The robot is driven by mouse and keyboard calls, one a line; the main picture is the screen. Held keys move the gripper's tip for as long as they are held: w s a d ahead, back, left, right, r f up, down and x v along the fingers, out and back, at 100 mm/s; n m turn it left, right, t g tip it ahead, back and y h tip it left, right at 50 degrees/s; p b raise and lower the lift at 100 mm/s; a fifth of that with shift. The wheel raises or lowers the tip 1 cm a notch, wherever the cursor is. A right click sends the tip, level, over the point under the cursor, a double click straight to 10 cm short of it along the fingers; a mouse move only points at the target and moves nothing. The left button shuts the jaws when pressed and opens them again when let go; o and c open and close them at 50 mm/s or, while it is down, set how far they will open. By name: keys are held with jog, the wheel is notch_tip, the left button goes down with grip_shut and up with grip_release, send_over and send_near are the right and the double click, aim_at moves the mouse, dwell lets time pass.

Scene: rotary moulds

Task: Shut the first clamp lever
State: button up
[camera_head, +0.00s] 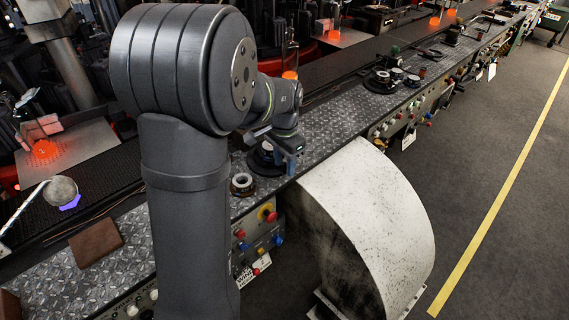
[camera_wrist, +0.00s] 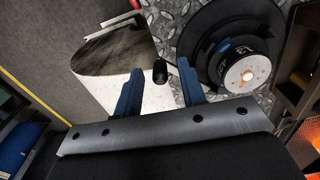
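My gripper (camera_wrist: 159,80) shows two blue fingers set apart, so it is open. A short dark cylindrical end (camera_wrist: 160,71), which looks like a lever handle, shows between the fingertips in the wrist view; I cannot tell if they touch it. To its right is a round black mould (camera_wrist: 204,22) with a pale disc with copper-coloured spots (camera_wrist: 247,73) in it. In the head view my gripper (camera_head: 289,147) is over the bench edge, beside the dark mould (camera_head: 262,163), which it partly hides. The clamp levers cannot be made out clearly there.
A pale curved, speckled cover (camera_head: 375,205) stands in front of the bench. A small dark ring (camera_head: 242,184) sits on the patterned metal bench top (camera_head: 330,120). A red button (camera_head: 269,214) is on the front panel. More moulds (camera_head: 383,79) stand farther along.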

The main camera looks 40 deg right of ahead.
jog(key=shift+f, duration=0.35)
grip_shut()
jog(key=shift+d, duration=0.1)
jog(key=shift+s+d+n, duration=0.25)
jog(key=shift+d+n, duration=0.25)
jog(key=shift+n, duration=1.1)
jog(key=shift+s+d+n, duration=0.2)
jog(key=shift+d+n, duration=0.35)
jog(key=shift+n, duration=1.05)
jog(key=shift+s+d+n, duration=0.25)
jog(key=shift+d+n, duration=0.25)
jog(key=shift+n, duration=1.1)
